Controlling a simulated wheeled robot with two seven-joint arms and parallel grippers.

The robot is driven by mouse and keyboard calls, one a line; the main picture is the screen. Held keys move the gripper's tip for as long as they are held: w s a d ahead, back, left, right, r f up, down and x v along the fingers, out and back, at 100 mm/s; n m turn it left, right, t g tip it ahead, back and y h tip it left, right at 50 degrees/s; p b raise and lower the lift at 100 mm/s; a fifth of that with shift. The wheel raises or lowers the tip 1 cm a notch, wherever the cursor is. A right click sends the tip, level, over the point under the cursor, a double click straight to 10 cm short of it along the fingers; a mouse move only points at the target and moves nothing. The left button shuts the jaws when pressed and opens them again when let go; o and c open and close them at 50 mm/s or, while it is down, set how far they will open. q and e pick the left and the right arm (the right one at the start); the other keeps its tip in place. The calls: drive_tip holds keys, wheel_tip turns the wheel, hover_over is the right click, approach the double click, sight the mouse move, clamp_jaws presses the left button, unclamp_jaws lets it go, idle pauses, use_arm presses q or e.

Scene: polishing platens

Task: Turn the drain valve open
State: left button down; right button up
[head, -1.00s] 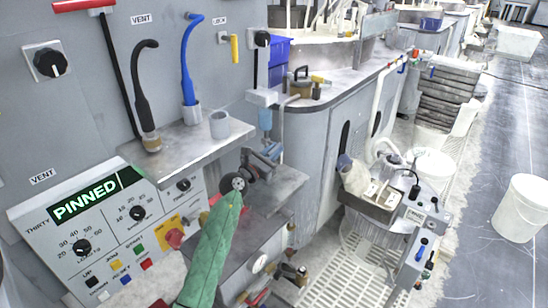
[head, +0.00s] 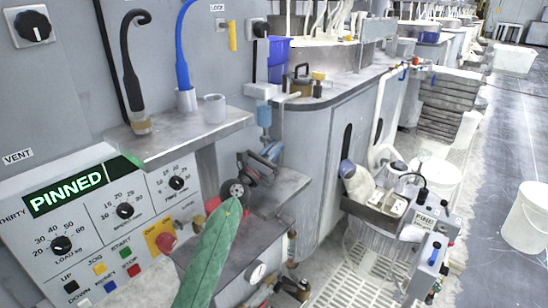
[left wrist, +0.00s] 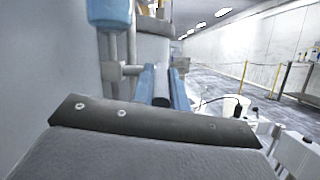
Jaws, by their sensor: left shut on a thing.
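My left gripper (head: 268,154) reaches up from the green-sleeved arm, just below a blue cylinder (head: 264,117) on the grey cabinet wall. In the left wrist view, its two blue fingers (left wrist: 162,84) lie on either side of a dark bar and are shut on it. A grey pipe fitting (left wrist: 122,70) stands just left of the fingers, under the same blue cylinder (left wrist: 110,12). The valve's body and the direction its handle points are too small and covered to tell. My right gripper is in neither view.
A control panel reading PINNED (head: 68,192) is at the left. A metal shelf (head: 165,143) with hoses and a grey cup (head: 214,108) is above the arm. A steel counter (head: 330,92) and a small cart (head: 385,208) stand to the right. A white bucket (head: 527,220) is on the floor.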

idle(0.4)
use_arm(q)
drive_tip(key=c, duration=1.4)
unclamp_jaws()
drive_tip(key=shift+a, duration=0.1)
